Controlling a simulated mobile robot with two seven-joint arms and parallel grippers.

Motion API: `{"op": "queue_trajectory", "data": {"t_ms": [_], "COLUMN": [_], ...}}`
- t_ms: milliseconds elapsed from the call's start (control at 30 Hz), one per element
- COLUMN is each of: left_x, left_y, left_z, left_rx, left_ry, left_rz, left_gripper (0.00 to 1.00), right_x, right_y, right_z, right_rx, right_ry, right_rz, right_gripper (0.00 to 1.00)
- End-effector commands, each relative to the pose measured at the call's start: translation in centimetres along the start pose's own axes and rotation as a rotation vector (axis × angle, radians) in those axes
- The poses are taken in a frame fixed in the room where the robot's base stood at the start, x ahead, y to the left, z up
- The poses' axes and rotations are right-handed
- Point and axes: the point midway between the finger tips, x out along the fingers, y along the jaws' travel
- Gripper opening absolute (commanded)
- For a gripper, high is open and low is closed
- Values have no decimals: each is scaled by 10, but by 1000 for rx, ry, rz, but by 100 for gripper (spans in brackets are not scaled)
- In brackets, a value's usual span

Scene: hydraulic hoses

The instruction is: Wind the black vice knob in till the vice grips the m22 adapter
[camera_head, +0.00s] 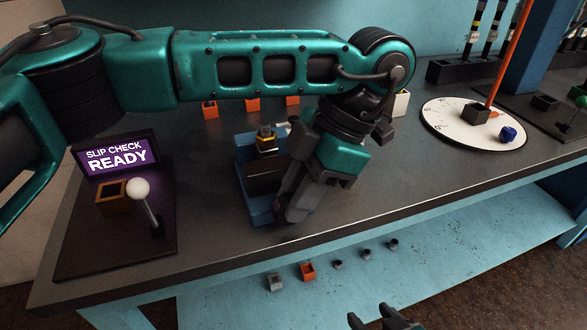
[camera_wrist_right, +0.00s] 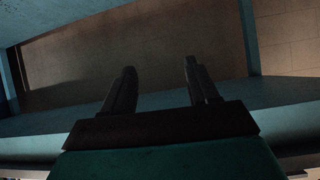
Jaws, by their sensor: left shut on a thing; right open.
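The blue vice (camera_head: 246,158) stands on the dark bench top, with dark jaw blocks at its middle. The m22 adapter (camera_head: 266,139), dark with a yellow band, stands upright at the jaws; whether they touch it I cannot tell. My left gripper (camera_head: 287,212) reaches down at the vice's front right side, its fingers shut at the place of the black knob. The fingers hide the knob almost fully. My right gripper (camera_head: 373,316) is open and empty, low in front of the bench; its two spread fingers show in the right wrist view (camera_wrist_right: 161,86).
A slip check stand with a purple screen (camera_head: 117,157) reading READY and a white-balled lever (camera_head: 140,188) is at left. A round white dial (camera_head: 450,125) is at right. Several small fittings (camera_head: 307,271) lie on the lower shelf. Bench top right of the vice is clear.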

Motion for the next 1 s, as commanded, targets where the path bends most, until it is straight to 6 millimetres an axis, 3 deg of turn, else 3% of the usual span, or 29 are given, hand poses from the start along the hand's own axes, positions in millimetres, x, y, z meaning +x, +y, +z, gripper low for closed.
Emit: {"op": "queue_trajectory", "data": {"t_ms": [33, 133, 467, 800, 833, 1000], "left_x": [-5, -4, 0, 1, 1, 1], "left_y": [0, 0, 0, 0, 0, 0], "left_z": [-2, 0, 3, 4, 4, 4], "left_rx": [0, -1, 0, 0, 0, 0], "left_ry": [31, 74, 138, 138, 138, 137], "left_rz": [0, 0, -1, -1, -1, -1], "left_gripper": [0, 0, 0, 0, 27, 44], "right_x": [-7, -10, -14, -13, -13, -12], "right_y": [0, 2, 10, 9, 9, 8], "right_z": [-11, -17, 0, 0, -1, -4], "right_rx": [0, -4, 2, 3, 3, 2], "right_ry": [3, 13, -17, -15, -14, -8], "right_rz": [0, 8, 32, 30, 30, 28], "right_gripper": [59, 59, 59, 59, 59, 59]}}
